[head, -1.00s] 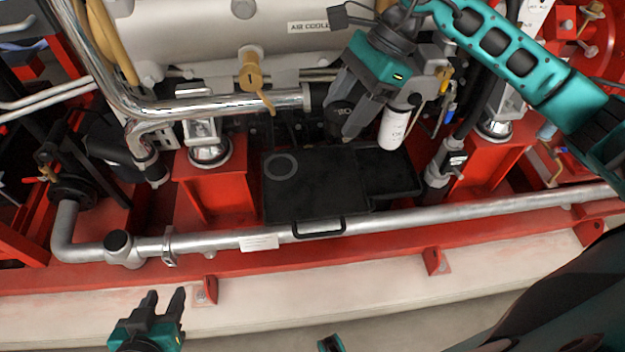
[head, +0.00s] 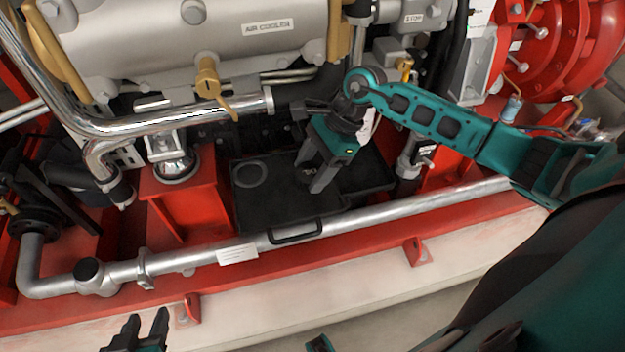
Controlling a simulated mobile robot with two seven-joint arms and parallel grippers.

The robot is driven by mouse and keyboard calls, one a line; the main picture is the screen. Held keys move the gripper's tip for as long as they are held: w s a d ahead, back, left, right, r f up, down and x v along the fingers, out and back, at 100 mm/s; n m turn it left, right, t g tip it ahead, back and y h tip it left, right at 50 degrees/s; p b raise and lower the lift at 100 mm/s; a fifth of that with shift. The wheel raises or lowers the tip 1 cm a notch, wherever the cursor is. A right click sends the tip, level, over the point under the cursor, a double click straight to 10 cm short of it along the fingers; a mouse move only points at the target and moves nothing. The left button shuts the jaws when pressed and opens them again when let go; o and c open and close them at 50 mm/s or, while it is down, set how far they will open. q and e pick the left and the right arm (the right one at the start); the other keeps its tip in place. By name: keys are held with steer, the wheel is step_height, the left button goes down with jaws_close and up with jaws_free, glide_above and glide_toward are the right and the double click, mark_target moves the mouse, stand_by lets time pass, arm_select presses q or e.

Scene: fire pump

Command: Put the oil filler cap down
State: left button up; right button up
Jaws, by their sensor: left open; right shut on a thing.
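My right gripper (head: 315,180) comes in from the upper right and is shut on the dark oil filler cap (head: 308,171). The cap is small and mostly hidden by the fingers. They are over the black tray (head: 246,208), right of the pale ring mark (head: 250,174) on its surface. I cannot tell how high the cap is above the tray. The ring is empty. My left gripper (head: 148,326) is open and empty at the bottom edge, in front of the red frame.
A silver pipe (head: 350,217) runs along the front of the tray, near its black handle (head: 296,232). A second dark tray section (head: 368,180) lies to the right. The grey air cooler (head: 190,40) with a yellow-handled valve (head: 207,78) stands behind. Red pedestals flank the trays.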

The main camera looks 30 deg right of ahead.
arm_select(q)
steer(key=shift+w, duration=0.15)
arm_select(e)
steer(key=shift+f, duration=2)
arm_select(q)
steer(key=shift+f+b, duration=0.15)
steer(key=shift+b, duration=0.2)
arm_select(e)
steer(key=shift+f, duration=0.1)
steer(key=o, duration=1.4)
steer(key=shift+o, duration=0.2)
steer(key=shift+r, duration=0.25)
arm_select(q)
steer(key=shift+s+a+p, duration=0.25)
steer(key=shift+a+p, duration=0.05)
steer(key=shift+p, duration=0.3)
arm_select(e)
steer(key=v, duration=1.1)
steer(key=shift+d+r, duration=0.2)
steer(key=shift+r, duration=0.15)
arm_select(q)
steer(key=shift+w+d+r, duration=0.1)
steer(key=shift+d+r, duration=0.05)
steer(key=shift+r, duration=0.05)
arm_select(e)
steer(key=shift+a, duration=0.1)
